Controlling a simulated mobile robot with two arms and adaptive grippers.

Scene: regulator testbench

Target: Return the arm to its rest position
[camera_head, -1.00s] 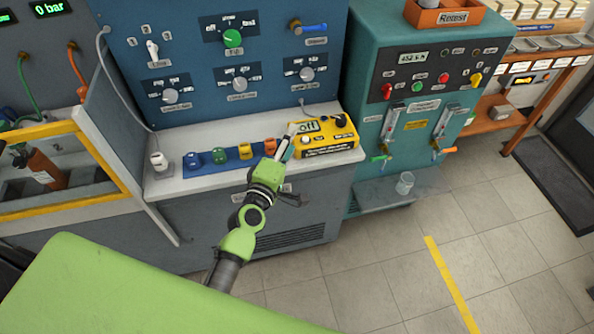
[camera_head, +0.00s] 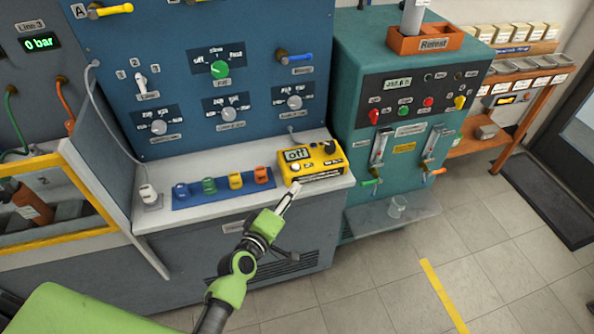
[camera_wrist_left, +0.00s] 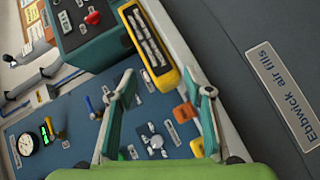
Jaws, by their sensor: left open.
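My left arm (camera_head: 236,275) reaches up from the bottom left in the head view. Its green left gripper (camera_head: 287,203) is in front of the bench edge, appearing just below the yellow meter (camera_head: 311,163). In the left wrist view, the two teal fingers of the gripper (camera_wrist_left: 167,92) are spread wide with nothing between them. The same yellow meter (camera_wrist_left: 149,45) lies beyond the fingertips there, apart from them. My right gripper is in neither view.
A blue tray (camera_head: 219,194) with several coloured caps sits on the white bench top. A teal machine (camera_head: 408,100) with an orange Retest bin (camera_head: 424,40) stands right. Open tiled floor (camera_head: 375,285) lies front right.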

